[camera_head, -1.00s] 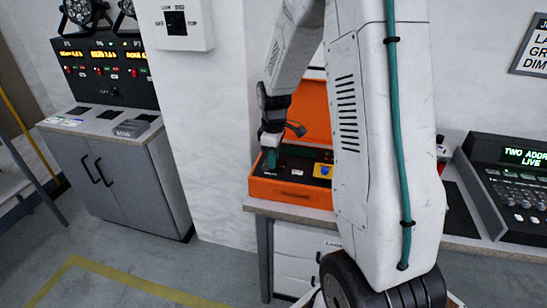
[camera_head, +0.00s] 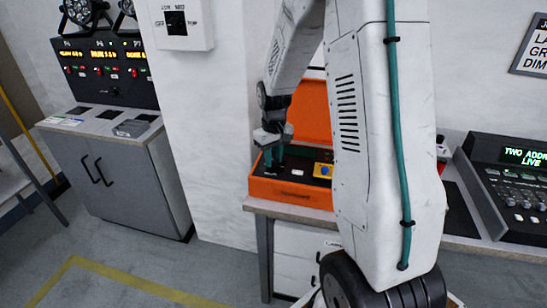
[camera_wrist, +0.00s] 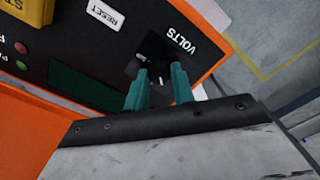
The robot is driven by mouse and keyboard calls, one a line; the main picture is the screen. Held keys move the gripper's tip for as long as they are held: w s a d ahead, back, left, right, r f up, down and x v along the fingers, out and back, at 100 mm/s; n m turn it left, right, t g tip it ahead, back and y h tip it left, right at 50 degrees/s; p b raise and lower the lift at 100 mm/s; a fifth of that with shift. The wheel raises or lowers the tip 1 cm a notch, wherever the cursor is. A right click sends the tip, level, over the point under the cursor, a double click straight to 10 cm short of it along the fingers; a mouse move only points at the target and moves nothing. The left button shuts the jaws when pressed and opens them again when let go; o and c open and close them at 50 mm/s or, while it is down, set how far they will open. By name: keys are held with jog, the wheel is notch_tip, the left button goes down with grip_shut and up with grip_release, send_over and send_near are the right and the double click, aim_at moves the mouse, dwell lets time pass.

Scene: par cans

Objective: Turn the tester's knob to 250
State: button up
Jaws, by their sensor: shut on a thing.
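The tester is an orange case (camera_head: 292,194) with a black panel and a raised orange lid, on a bench in the head view. In the wrist view, its black panel (camera_wrist: 75,45) carries a VOLTS label beside a black knob (camera_wrist: 157,68). A white mark shows on the knob, but the number it points at cannot be read. My gripper (camera_wrist: 160,76) has green fingertips, one on each side of the knob, shut on it. The fingers hide part of the knob and its scale. In the head view, my gripper (camera_head: 273,158) reaches down onto the panel's left end.
A yellow STOP block (camera_wrist: 28,8), a white RESET label (camera_wrist: 105,13) and small red and green lights share the panel. A lighting desk (camera_head: 510,185) stands right. A grey cabinet (camera_head: 120,175) stands left, with free floor in front.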

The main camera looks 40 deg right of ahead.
aim_at(274, 160)
jog(key=m, duration=0.4)
jog(key=shift+m, duration=0.3)
jog(key=m, duration=0.4)
jog(key=shift+m, duration=0.4)
jog(key=o, duration=1)
notch_tip(274, 160, up, 8)
jog(key=shift+f, duration=0.1)
